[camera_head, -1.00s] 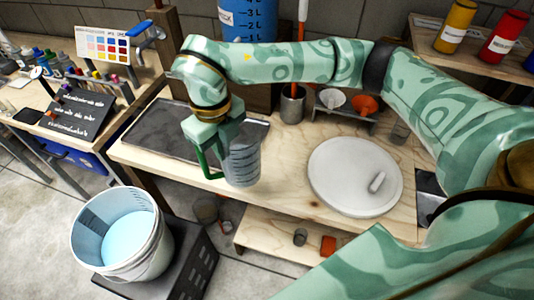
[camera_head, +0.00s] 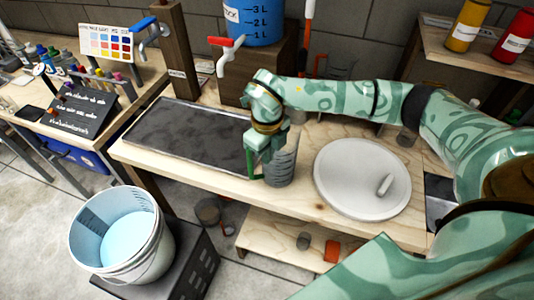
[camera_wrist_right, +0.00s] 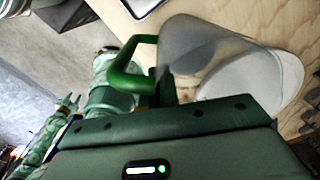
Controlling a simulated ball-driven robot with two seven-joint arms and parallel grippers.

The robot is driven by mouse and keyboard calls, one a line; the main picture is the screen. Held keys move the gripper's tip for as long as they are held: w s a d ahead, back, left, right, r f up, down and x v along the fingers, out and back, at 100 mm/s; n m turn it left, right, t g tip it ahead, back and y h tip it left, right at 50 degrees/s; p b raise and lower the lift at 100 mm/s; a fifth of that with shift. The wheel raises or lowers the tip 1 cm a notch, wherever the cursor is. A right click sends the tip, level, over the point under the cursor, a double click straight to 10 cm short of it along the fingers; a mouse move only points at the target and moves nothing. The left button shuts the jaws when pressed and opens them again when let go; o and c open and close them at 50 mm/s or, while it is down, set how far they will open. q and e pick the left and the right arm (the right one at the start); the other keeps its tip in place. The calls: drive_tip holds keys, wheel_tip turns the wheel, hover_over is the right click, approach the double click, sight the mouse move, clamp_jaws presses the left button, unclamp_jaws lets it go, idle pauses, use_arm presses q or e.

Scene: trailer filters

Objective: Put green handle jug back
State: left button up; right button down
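The clear grey jug (camera_head: 283,163) has a green handle (camera_head: 252,163) on its left side. It is upright over the wooden bench (camera_head: 315,212), between the dark tray and the round white lid. I cannot tell whether its base touches the bench. My right gripper (camera_head: 265,152) is shut on the handle from above. In the right wrist view the jug (camera_wrist_right: 200,50) and its green handle (camera_wrist_right: 130,62) show beyond the gripper (camera_wrist_right: 165,92). In that view a small, blurred green pronged part (camera_wrist_right: 68,104), perhaps my left gripper, shows at left; its state is unclear.
The dark tray (camera_head: 185,135) lies left of the jug. The round white lid (camera_head: 350,175) lies right. A blue tank (camera_head: 255,20) with a red-handled tap (camera_head: 226,50) stands behind. A white bucket (camera_head: 150,245) of pale blue liquid stands at front left.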

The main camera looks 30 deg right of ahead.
drive_tip(key=shift+r, duration=0.1)
drive_tip(key=c, duration=1.7)
unclamp_jaws()
wheel_tip(320, 180, up, 12)
drive_tip(key=shift+s+a+p, duration=0.1)
drive_tip(key=shift+p, duration=1.1)
